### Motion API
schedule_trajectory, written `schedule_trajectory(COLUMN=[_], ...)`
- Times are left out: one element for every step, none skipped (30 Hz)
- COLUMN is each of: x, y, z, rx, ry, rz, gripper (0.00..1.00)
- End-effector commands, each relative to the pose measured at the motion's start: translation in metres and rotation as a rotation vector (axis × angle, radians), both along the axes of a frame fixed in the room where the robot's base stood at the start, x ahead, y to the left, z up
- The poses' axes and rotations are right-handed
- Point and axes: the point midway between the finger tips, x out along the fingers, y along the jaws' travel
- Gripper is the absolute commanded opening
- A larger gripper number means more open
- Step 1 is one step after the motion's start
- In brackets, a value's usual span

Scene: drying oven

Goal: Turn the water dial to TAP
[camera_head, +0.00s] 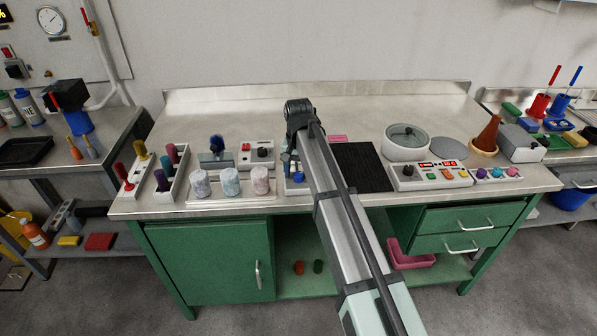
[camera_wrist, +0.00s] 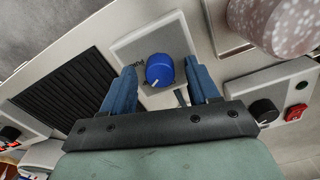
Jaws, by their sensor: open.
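The blue dial (camera_wrist: 160,70) sits on a pale grey plate (camera_wrist: 128,45) in the wrist view.
A black ribbed mat (camera_head: 362,167) lies right of the dial. Speckled jars (camera_head: 230,181) stand on its left. A control box with a black knob (camera_head: 262,153) and red button (camera_head: 245,147) is behind left. The bench's back (camera_head: 220,110) is clear.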

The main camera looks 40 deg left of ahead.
Motion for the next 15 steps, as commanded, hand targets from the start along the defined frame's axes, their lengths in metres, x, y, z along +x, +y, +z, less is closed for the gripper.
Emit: schedule_trajectory(x=[0.000, 0.000, 0.000, 0.000, 0.001, 0.001, 0.000, 0.001, 0.001, 0.001, 0.001, 0.001, 0.001, 0.001, 0.001], y=[0.000, 0.000, 0.001, 0.001, 0.001, 0.001, 0.001, 0.001, 0.001, 0.001, 0.001, 0.001, 0.001, 0.001, 0.001], z=[0.003, 0.006, 0.010, 0.014, 0.018, 0.025, 0.030, 0.036, 0.044, 0.050, 0.056, 0.063, 0.070, 0.076, 0.083], rx=[0.000, 0.000, 0.002, 0.002, 0.002, 0.002, 0.002, 0.002, 0.002, 0.002, 0.002, 0.002, 0.002, 0.002, 0.002], ry=[-0.001, -0.001, -0.001, -0.001, -0.001, -0.001, -0.001, -0.001, -0.002, -0.002, -0.001, -0.001, -0.002, -0.002, -0.001], rz=[0.000, 0.000, 0.000, 0.000, 0.000, 0.000, 0.000, 0.000, 0.000, 0.000, 0.000, 0.000, 0.000, 0.000, 0.000], gripper=[0.60, 0.60, 0.60, 0.60, 0.60, 0.60, 0.60, 0.60, 0.60, 0.60, 0.60, 0.60, 0.60, 0.60, 0.60])
